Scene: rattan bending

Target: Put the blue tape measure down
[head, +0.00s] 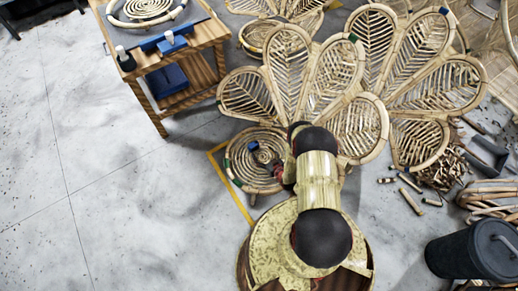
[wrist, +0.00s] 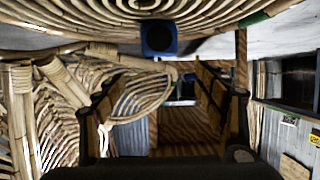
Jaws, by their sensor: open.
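The blue tape measure (head: 253,146) lies on the round rattan seat (head: 240,170) of the peacock-like rattan chair. It also shows at the top of the wrist view (wrist: 158,37), as a blue block with a dark round face, against the coiled rattan. My gripper (head: 280,170) is beside the seat's right part, to the lower right of the tape measure, partly hidden by my arm. In the wrist view my gripper (wrist: 165,80) has its fingers spread wide with nothing between them. The tape measure looks apart from both fingers.
A wooden table (head: 207,35) with a coiled rattan piece and blue items stands at the upper left. Fan-shaped rattan backs (head: 335,75) rise behind the seat. A dark bin (head: 470,255) and loose rattan offcuts lie right. The grey floor at left is clear.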

